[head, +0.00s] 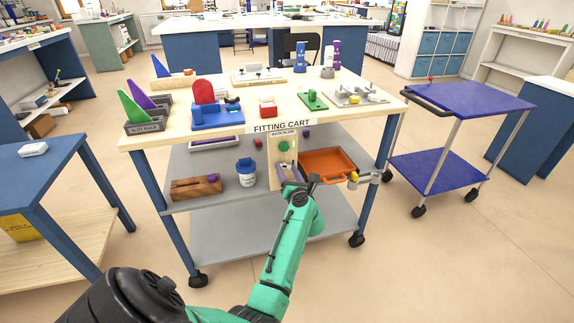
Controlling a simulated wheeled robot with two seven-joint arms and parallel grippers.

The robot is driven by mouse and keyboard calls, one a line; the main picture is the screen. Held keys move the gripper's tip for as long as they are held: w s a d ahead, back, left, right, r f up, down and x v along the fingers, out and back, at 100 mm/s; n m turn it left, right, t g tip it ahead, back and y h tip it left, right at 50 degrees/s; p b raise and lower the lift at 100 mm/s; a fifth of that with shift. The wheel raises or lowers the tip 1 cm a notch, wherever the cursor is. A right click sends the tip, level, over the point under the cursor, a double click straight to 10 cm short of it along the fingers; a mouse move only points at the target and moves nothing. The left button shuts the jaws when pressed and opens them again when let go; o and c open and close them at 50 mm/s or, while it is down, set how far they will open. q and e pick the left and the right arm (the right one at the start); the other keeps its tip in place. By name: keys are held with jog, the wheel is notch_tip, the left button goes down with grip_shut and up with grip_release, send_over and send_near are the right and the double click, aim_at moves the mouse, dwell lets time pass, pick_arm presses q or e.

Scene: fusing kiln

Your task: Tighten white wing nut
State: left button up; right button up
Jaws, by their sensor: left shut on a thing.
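The fitting cart (253,99) stands in front of me, with an upright panel (283,157) below its top edge. The panel carries a green disc and small coloured parts. My left gripper (291,183) is at the lower part of this panel, reached by my green arm from below. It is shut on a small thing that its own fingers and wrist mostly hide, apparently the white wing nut. I cannot make out the nut's shape or how far it is turned. My right gripper is not in view.
An orange tray (327,164) lies close to the right of my gripper on the shelf. A white-and-blue cup (246,173) and a wooden block (196,187) are to the left. The floor between is clear.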

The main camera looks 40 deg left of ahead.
pick_arm(q)
jog(key=m+p, duration=0.4)
jog(key=m, duration=0.2)
jog(key=shift+w+d+m, duration=0.1)
jog(key=shift+m, duration=0.2)
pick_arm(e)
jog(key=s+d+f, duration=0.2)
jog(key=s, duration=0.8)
pick_arm(q)
jog(key=m+p, duration=0.3)
jog(key=m, duration=0.2)
jog(key=shift+f, duration=0.1)
jog(key=m, duration=0.3)
jog(key=m+p, duration=0.1)
jog(key=m, duration=0.2)
jog(key=shift+f+m+p, duration=0.2)
jog(key=shift+m+p, duration=0.1)
jog(key=m+p, duration=0.1)
jog(key=m, duration=0.5)
jog(key=shift+f, duration=0.15)
jog(key=m, duration=0.4)
jog(key=shift+f+m+p, duration=0.1)
jog(key=shift+m+p, duration=0.25)
jog(key=shift+m, duration=1.45)
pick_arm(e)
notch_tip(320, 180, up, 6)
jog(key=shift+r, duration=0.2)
